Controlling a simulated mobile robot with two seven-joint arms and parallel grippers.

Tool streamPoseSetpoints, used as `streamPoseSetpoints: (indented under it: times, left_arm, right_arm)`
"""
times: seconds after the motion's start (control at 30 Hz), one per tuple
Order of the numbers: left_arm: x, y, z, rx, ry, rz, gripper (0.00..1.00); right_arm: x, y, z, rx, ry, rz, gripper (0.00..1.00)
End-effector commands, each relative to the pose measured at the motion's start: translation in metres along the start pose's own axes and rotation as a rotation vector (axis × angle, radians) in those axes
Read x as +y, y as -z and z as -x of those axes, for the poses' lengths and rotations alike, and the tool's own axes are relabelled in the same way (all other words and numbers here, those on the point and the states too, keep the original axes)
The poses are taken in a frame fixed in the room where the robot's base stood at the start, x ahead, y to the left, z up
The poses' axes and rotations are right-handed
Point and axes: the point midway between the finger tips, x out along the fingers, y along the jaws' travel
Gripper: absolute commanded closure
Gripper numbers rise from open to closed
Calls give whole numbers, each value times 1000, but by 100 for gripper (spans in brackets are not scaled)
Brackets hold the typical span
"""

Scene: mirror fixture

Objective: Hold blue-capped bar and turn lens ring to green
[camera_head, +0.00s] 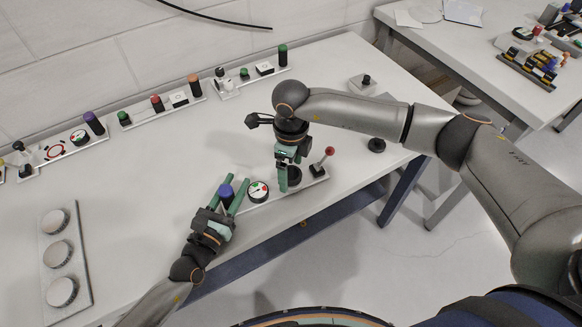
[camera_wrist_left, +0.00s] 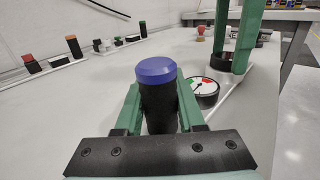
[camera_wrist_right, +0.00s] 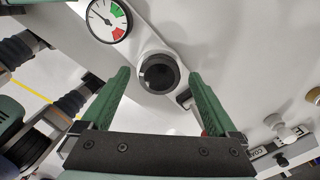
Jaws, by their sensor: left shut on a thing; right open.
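The blue-capped bar (camera_head: 226,190) is a dark upright cylinder at the near table edge. My left gripper (camera_head: 234,186) is shut on it, a finger on each side, with the blue cap (camera_wrist_left: 156,70) above the fingers. The lens ring (camera_wrist_right: 159,73) is a black round ring with a dark centre on a pale plate. My right gripper (camera_wrist_right: 158,75) is open, pointing down, its fingers on either side of the ring with gaps visible. In the head view the ring (camera_head: 294,178) is partly hidden. A dial (camera_wrist_right: 108,20) has green and red sectors; its needle seems to lie in the white part.
A red-knobbed lever (camera_head: 329,152) stands just right of the ring on the same strip. A plate with several round knobs (camera_head: 58,253) lies at left. Strips of coloured-capped bars and dials line the wall. The middle table is clear.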

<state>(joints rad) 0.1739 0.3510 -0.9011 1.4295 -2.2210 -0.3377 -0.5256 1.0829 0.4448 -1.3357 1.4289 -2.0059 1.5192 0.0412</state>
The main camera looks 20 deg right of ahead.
Motion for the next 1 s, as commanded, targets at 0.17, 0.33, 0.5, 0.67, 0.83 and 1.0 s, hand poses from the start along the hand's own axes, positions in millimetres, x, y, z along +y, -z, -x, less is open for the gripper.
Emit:
streamPoseSetpoints:
  times: [0.17,0.33,0.5,0.67,0.83,1.0]
  left_arm:
    - [0,1,0,2,0,0,100]
    - [0,1,0,1,0,0,100]
    - [0,1,0,1,0,0,100]
    - [0,1,0,1,0,0,100]
    - [0,1,0,1,0,0,100]
    - [0,1,0,1,0,0,100]
  right_arm:
    - [0,0,0,1,-1,1,6]
    - [0,0,9,-2,0,1,6]
    - [-1,-1,40,-3,3,1,6]
    - [-1,0,76,-3,3,2,6]
    - [0,0,104,-1,1,0,6]
    - [0,0,118,1,0,1,6]
